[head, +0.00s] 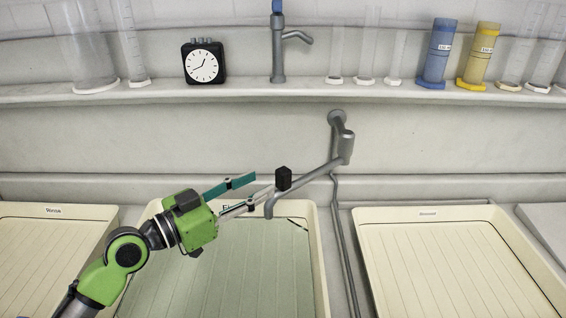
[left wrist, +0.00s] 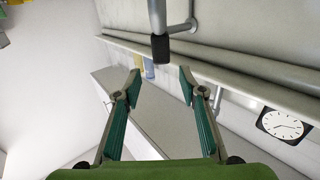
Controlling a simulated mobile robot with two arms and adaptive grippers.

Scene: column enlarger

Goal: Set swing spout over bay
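The swing spout (head: 318,171) is a grey pipe jointed to the back wall. It reaches left and its bent-down end hangs over the back of the middle tray (head: 322,272). A black block (head: 284,179) sits on the spout; it shows also in the left wrist view (left wrist: 161,49), just beyond and between my fingertips. My left gripper (head: 264,184) is open, with its fingers pointing at the block from the left. In the left wrist view the gap between the fingertips (left wrist: 160,84) is empty. My right gripper is not in view.
A left tray (head: 105,213) and a right tray (head: 362,230) flank the middle one. Behind, a shelf (head: 300,92) carries a black clock (head: 204,63), a grey tap (head: 278,50), and blue (head: 437,55) and yellow (head: 478,57) cylinders among clear glassware. A thin pipe (head: 340,225) runs between the middle and right trays.

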